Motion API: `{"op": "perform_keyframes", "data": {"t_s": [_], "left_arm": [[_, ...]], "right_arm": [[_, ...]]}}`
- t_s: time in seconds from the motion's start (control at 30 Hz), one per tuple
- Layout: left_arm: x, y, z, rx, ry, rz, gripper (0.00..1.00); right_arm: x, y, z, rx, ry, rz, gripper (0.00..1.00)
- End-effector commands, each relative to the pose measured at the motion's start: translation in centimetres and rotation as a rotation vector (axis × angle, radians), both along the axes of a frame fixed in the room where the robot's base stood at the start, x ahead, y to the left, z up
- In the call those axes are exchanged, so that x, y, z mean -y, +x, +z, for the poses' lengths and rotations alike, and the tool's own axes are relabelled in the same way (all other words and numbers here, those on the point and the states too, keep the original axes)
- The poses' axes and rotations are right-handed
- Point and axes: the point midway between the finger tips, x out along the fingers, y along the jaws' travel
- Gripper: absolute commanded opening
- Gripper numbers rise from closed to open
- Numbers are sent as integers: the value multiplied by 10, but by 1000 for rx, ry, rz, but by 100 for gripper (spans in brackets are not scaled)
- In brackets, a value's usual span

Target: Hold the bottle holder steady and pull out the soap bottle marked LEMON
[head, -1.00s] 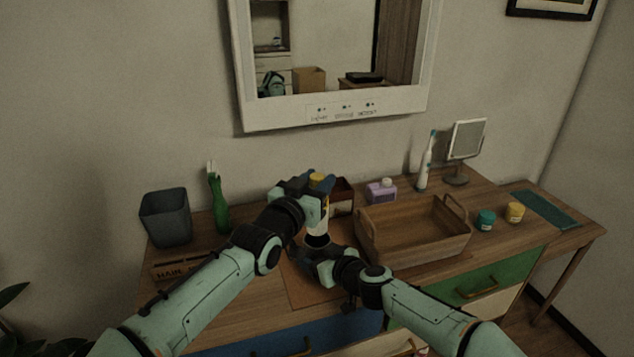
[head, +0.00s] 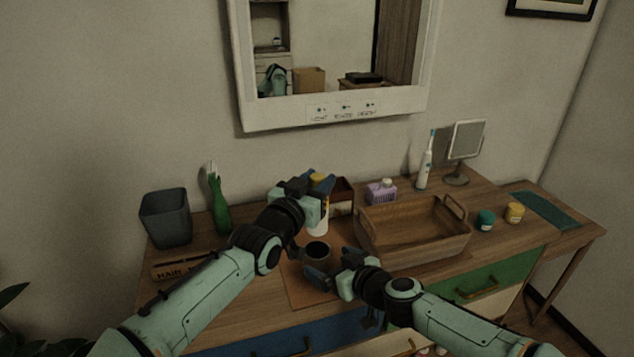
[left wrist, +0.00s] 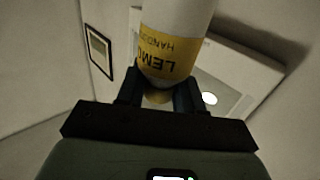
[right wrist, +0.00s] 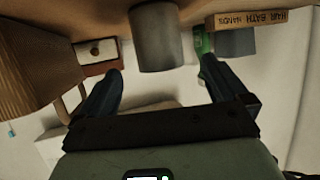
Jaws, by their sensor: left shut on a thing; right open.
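The soap bottle marked LEMON (left wrist: 172,58), white with a yellow label, is in my left gripper (left wrist: 158,92). In the head view the bottle (head: 318,222) shows upright behind and above the holder, clear of it. My left gripper (head: 318,188) is shut on its upper part. The bottle holder, a dark grey round cup (head: 317,251), stands on the brown mat with its open mouth visible. It also shows in the right wrist view (right wrist: 157,38). My right gripper (head: 328,267) is open, close to the holder's front right side, apart from it; its fingers are empty.
A wooden tray (head: 415,248) stands right of the holder, with a dark brown box (head: 342,192) and a purple item (head: 381,190) behind.

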Motion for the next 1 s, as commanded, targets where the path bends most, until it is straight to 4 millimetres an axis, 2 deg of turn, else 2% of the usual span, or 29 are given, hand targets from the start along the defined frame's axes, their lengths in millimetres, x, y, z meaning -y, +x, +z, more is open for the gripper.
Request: {"op": "perform_keyframes", "data": {"t_s": [0.03, 0.23, 0.5, 1.0], "left_arm": [[0, 0, 1, 2, -1, 0, 0], [0, 0, 1, 2, -1, 0, 0], [0, 0, 1, 2, -1, 0, 0], [0, 0, 1, 2, -1, 0, 0]], "right_arm": [[8, -4, 2, -1, 0, -7, 100], [21, -23, 11, -1, 0, -7, 100], [29, -38, 19, 0, 0, -2, 100], [29, -41, 20, 0, 0, -1, 100]]}}
